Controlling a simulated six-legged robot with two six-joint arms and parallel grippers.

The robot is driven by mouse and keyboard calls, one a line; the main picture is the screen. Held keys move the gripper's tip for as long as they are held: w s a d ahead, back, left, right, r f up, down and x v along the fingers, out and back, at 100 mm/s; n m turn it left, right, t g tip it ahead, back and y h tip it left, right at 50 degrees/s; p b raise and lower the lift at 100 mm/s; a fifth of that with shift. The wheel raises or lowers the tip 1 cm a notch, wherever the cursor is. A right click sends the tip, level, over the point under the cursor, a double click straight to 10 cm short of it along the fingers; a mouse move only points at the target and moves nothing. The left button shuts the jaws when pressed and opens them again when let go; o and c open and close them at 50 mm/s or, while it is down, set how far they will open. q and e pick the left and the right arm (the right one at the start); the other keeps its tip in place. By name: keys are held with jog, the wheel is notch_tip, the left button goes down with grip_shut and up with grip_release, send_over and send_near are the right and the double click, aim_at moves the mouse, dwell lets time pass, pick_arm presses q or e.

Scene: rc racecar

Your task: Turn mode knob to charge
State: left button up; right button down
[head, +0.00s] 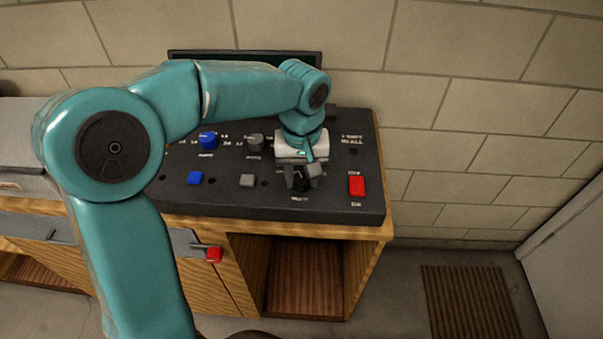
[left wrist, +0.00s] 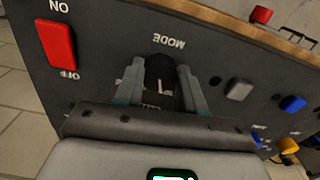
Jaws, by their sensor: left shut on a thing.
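The black mode knob (left wrist: 160,70) sits on the dark control panel (head: 230,204), by the label MODE in the left wrist view. My left gripper (left wrist: 161,80) has one finger on each side of the knob and is shut on it. In the head view, my left gripper (head: 301,180) comes down over the knob from above and hides most of it. White marks show between the fingers, but the knob's setting and the word charge cannot be read. My right gripper is in neither view.
A red on/off switch (head: 357,186) is right of the knob. A grey button (head: 247,180), a blue button (head: 195,178), a grey knob (head: 255,141) and a blue knob (head: 208,140) are to the left. A brick wall stands close behind the wooden bench (head: 300,229).

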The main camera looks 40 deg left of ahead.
aim_at(301, 180)
pick_arm(q)
jog(key=shift+r, duration=0.1)
dwell(0.3)
jog(key=o, duration=1.1)
jog(key=shift+c, duration=0.2)
notch_tip(301, 180, up, 16)
jog(key=p, duration=0.2)
jog(key=shift+r, duration=0.15)
